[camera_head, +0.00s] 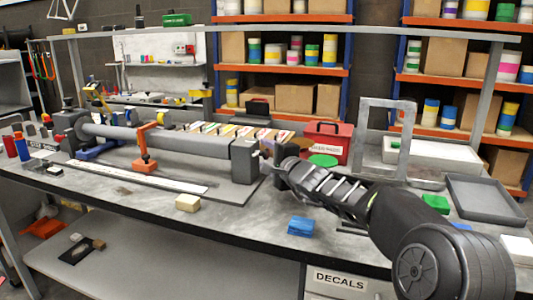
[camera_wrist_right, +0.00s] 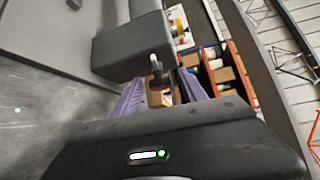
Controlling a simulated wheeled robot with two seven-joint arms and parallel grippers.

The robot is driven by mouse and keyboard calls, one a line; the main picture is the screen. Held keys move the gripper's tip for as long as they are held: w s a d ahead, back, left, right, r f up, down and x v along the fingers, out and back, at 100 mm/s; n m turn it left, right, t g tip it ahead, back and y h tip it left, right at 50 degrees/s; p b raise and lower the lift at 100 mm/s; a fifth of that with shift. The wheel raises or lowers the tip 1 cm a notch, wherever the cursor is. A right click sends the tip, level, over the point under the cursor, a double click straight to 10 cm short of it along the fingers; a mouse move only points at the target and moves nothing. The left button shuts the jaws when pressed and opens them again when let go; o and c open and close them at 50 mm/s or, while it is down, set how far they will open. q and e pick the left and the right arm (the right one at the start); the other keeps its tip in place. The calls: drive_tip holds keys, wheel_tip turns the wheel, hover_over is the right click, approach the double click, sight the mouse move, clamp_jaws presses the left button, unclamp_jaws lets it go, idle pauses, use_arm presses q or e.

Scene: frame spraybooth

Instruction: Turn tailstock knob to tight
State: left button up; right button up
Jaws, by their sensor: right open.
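The tailstock (camera_head: 244,160) is a dark grey block at the right end of the long grey tube (camera_head: 165,139) on the bench. It also shows in the right wrist view (camera_wrist_right: 125,45). Its knob (camera_wrist_right: 157,66), dark with a pale tip, sticks out from the block and appears between the purple fingers of my right gripper (camera_wrist_right: 160,80). In the head view my right gripper (camera_head: 279,162) is just right of the tailstock, with the knob mostly hidden there. The gripper is open, and I cannot tell whether a finger touches the knob. My left gripper is not in view.
A red box (camera_head: 327,139) and a grey metal frame (camera_head: 384,140) stand behind my right arm. A blue block (camera_head: 301,226) and a tan block (camera_head: 187,203) lie near the bench's front edge. A grey tray (camera_head: 485,199) is at the right.

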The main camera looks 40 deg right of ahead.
drive_tip(key=shift+w, duration=0.25)
clamp_jaws()
idle(0.4)
